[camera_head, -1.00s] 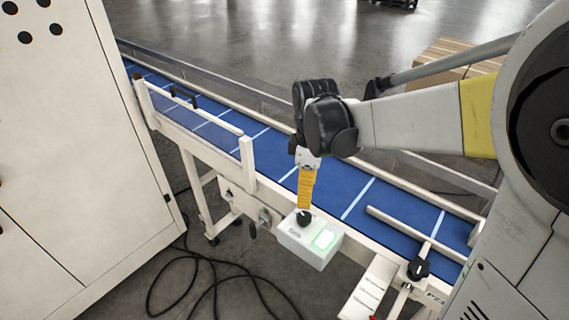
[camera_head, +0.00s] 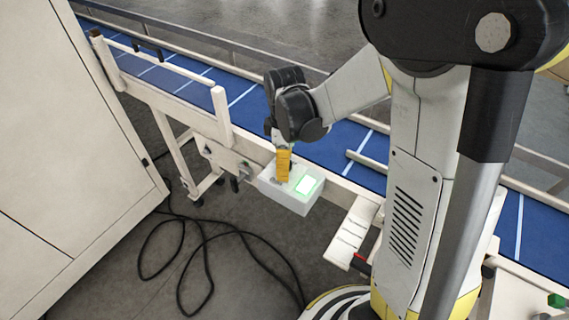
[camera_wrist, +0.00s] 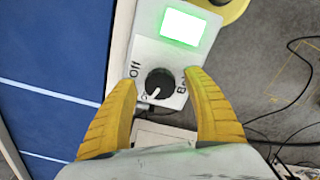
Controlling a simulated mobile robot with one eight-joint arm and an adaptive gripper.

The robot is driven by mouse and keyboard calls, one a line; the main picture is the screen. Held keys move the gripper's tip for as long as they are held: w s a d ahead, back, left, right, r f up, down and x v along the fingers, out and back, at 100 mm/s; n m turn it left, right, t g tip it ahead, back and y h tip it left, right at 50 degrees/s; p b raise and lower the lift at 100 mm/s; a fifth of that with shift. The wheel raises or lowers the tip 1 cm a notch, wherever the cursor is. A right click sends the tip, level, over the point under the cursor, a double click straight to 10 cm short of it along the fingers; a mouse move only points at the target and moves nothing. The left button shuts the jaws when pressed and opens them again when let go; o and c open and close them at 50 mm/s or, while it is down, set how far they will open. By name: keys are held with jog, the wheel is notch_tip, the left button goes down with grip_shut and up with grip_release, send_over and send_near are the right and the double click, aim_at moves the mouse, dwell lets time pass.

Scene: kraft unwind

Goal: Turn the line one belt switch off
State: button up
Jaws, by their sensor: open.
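The belt switch is a black rotary knob (camera_wrist: 159,84) with a white pointer line, on a pale control box (camera_head: 293,197). In the wrist view "Off" is printed to the knob's upper left, and lettering at its right is partly hidden by a finger. The pointer line lies at the knob's lower left. A lit green-white lamp (camera_wrist: 181,27) is on the same box; it also shows in the head view (camera_head: 307,185). My gripper (camera_wrist: 162,97) is open, its yellow fingers on either side of the knob with gaps. In the head view the fingers hide the knob.
The blue conveyor belt (camera_head: 245,97) runs behind the box, with a pale side rail. A large cream cabinet (camera_head: 70,130) stands at left. Black cables (camera_head: 205,232) lie on the floor below. A small pale shelf (camera_head: 352,233) juts out right of the box.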

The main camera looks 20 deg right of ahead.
jog(key=c, duration=1.2)
jog(key=shift+m, duration=0.3)
jog(key=m+b, duration=0.1)
jog(key=m, duration=0.5)
jog(key=shift+b, duration=0.35)
jog(key=m, duration=0.3)
jog(key=shift+m+b, duration=0.3)
jog(key=shift+m, duration=1.9)
